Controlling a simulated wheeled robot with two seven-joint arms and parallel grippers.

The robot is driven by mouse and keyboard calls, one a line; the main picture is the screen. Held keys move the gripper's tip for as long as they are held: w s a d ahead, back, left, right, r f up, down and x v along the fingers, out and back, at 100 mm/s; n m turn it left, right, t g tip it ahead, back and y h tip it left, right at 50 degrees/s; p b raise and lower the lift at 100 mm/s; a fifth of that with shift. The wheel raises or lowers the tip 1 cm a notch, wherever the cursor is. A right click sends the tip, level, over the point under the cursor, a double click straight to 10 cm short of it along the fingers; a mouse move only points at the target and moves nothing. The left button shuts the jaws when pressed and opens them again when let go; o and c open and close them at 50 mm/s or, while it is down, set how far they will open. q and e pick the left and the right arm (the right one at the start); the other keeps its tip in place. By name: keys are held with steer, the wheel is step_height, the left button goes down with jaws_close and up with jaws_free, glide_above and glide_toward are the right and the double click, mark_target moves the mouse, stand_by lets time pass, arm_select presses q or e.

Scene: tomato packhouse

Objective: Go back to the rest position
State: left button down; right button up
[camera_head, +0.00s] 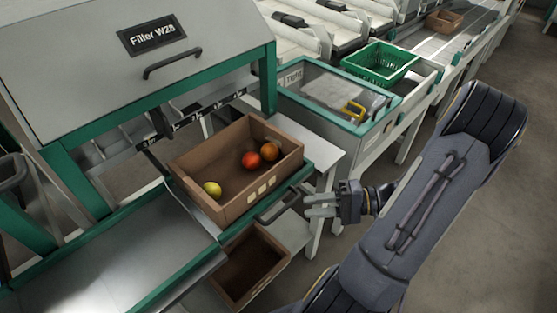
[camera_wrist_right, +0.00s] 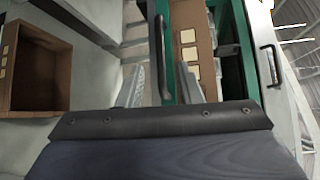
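My right gripper (camera_head: 310,204) reaches in from the right in the head view, just right of the dark handle (camera_head: 277,208) on the green-edged filler shelf. Its two pale fingers are spread apart. In the right wrist view the gripper (camera_wrist_right: 161,82) shows a gap between the fingers, with the handle (camera_wrist_right: 161,50) seen beyond it; I cannot tell how close it is. Nothing is held. My left gripper is in neither view.
A brown crate (camera_head: 196,192) on the shelf holds a yellowish, a red and an orange tomato. An empty brown crate (camera_head: 270,289) stands below. A green crate (camera_head: 381,58) and a glass-topped box (camera_head: 338,93) are behind. Open floor lies right.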

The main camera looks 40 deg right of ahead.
steer(key=s+a+r+n+g+h, duration=0.2)
steer(key=a+r+n+g+h, duration=0.15)
steer(key=a, duration=0.25)
steer(key=s+a+r+n+g+h, duration=0.1)
steer(key=a+r+n+g+h, duration=0.25)
steer(key=a, duration=0.35)
step_height(320, 180, up, 16)
steer(key=t+h+p, duration=0.2)
steer(key=t+p, duration=0.1)
steer(key=p, duration=1)
steer(key=shift+s+a+p, duration=0.2)
steer(key=shift+a+p, duration=0.05)
steer(key=shift+p, duration=0.1)
steer(key=shift+d, duration=0.1)
